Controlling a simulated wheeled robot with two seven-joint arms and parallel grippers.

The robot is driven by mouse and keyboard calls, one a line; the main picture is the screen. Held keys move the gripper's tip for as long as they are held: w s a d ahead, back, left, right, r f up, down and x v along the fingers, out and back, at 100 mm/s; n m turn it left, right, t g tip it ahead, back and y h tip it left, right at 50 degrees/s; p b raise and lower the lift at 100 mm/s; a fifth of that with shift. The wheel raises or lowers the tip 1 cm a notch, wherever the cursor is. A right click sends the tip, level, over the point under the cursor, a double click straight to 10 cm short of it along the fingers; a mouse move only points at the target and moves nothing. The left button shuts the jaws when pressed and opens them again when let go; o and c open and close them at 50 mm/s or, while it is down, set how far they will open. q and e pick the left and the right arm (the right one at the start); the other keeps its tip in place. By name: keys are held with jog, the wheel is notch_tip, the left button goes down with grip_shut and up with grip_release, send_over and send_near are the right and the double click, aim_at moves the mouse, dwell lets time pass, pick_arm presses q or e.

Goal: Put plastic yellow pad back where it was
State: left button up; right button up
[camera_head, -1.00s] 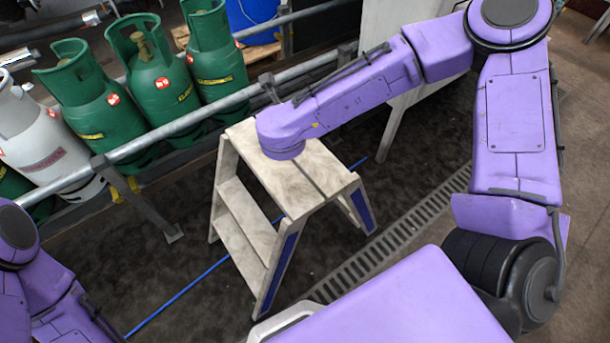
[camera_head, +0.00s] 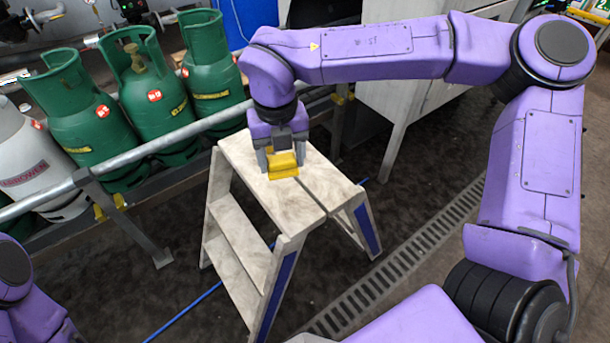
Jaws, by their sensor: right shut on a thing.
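The yellow plastic pad (camera_head: 283,166) is a small block between the fingers of my right gripper (camera_head: 281,158). That gripper points down, shut on the pad, over the top step of the wooden step stool (camera_head: 308,183). The pad is close to the stool's top; I cannot tell whether it touches. My left gripper is not in view; only part of my left arm shows at the lower left.
Green gas cylinders (camera_head: 157,98) and a white one (camera_head: 36,160) stand behind a metal rail (camera_head: 140,152) at the left. A white cabinet (camera_head: 395,100) stands behind my right arm. A drain grate (camera_head: 400,255) runs along the floor right of the stool.

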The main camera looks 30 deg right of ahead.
send_over(305, 184)
jog(key=f, duration=0.6)
jog(key=shift+a+b, duration=0.2)
jog(key=shift+b, duration=0.2)
jog(key=f, duration=0.3)
jog(key=shift+s+d+b, duration=0.1)
jog(key=shift+d+b, duration=0.1)
jog(key=shift+b, duration=0.15)
jog(key=shift+f, duration=0.3)
jog(key=shift+c, duration=0.4)
jog(key=o, duration=1)
jog(key=shift+r, duration=0.1)
notch_tip(305, 184, up, 12)
jog(key=p, duration=0.2)
